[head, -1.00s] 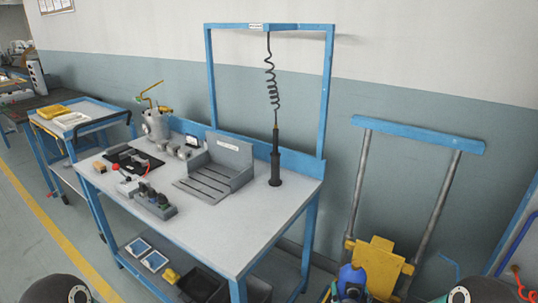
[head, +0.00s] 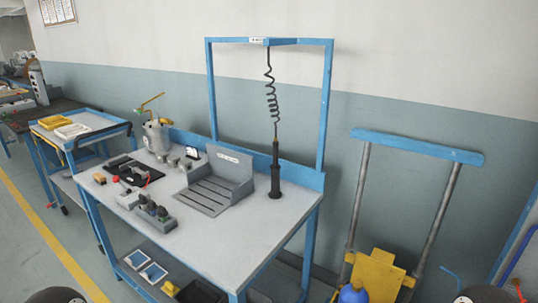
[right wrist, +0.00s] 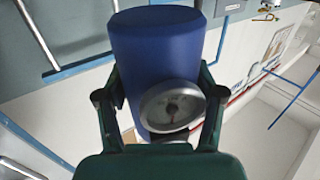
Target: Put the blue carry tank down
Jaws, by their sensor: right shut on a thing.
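The blue carry tank (right wrist: 155,50) fills the middle of the right wrist view, with a round grey gauge (right wrist: 172,106) on its near side. My right gripper (right wrist: 160,84) is shut on it, one dark green finger along each side. In the head view only the rounded blue top of the tank (head: 352,294) shows at the bottom edge, in front of a yellow bracket; the rest is cut off. What lies under the tank is hidden. My left gripper is in neither view.
A blue-framed workbench (head: 235,243) holds a grey slotted fixture (head: 215,190), a black hanging tool (head: 275,170) and small parts. Right of it stands a frame with a blue crossbar (head: 418,147) and a yellow bracket (head: 376,270). Bare floor (head: 30,250) shows at left.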

